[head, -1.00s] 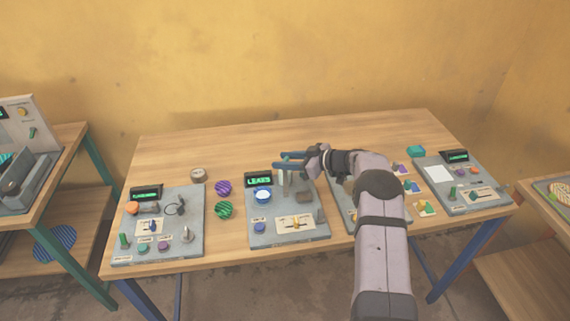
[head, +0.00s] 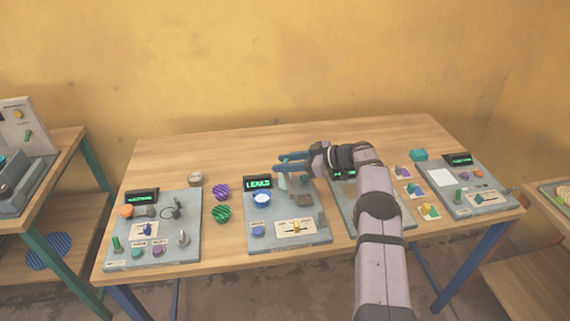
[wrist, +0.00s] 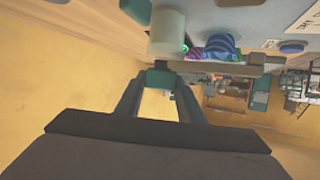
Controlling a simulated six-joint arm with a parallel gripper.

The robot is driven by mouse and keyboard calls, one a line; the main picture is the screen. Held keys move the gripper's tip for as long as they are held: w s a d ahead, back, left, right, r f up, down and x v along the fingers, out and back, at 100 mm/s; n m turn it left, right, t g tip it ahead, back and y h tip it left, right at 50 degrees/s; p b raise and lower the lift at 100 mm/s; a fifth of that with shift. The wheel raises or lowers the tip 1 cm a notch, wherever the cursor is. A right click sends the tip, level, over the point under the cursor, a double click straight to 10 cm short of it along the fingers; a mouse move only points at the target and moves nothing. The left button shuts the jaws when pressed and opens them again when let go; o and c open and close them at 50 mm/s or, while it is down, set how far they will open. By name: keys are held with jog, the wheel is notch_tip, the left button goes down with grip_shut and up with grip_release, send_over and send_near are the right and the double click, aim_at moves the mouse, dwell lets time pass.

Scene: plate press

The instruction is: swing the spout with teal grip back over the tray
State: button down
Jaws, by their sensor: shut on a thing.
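My gripper (head: 282,163) is over the back of the middle-left panel (head: 285,244), beside its lit display (head: 257,183). In the wrist view my gripper (wrist: 158,86) is shut on the teal grip (wrist: 160,77). The spout (wrist: 235,66) shows there as a grey-brown bar running right from near the grip. A pale cylinder (wrist: 167,35) stands beside it; it also shows in the head view (head: 283,182). A dark square plate (head: 303,201), perhaps the tray, lies on the panel. A blue and white round cup (head: 262,199) is left of it. The head view hides the grip.
The same panel has a slider plate (head: 296,227) and a blue knob (head: 258,231). Purple (head: 221,191) and green (head: 222,213) striped discs lie to its left. Other panels stand left (head: 183,257) and right (head: 480,207). The table's back strip is clear.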

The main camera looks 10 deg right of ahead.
jog(key=shift+r, duration=0.15)
jog(key=c, duration=1.2)
grip_release()
jog(key=b+v, duration=0.2)
jog(key=v, duration=0.5)
jog(key=shift+s+d, duration=0.1)
